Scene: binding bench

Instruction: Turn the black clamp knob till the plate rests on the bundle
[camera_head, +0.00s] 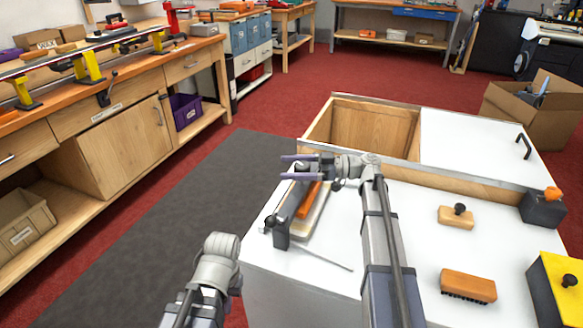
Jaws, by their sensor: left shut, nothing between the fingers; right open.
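A dark grey clamp frame (282,232) stands near the left edge of the white bench top. An orange strip (309,200) and a pale slab (313,220) lie along its right side; I cannot tell plate from bundle. My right gripper (300,167) points left over the frame's far end, with its two purple fingers apart. A small dark shape between the fingers may be the black knob, but it is mostly covered. Any gap between plate and bundle is too small to make out. My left arm shows at the bottom, but its gripper does not.
A thin rod (322,258) lies near the clamp. A wooden block with a black knob (457,216), a brush (468,286), a dark box with an orange top (543,207) and a yellow box (562,290) stand to the right. An open wooden compartment (375,132) is behind.

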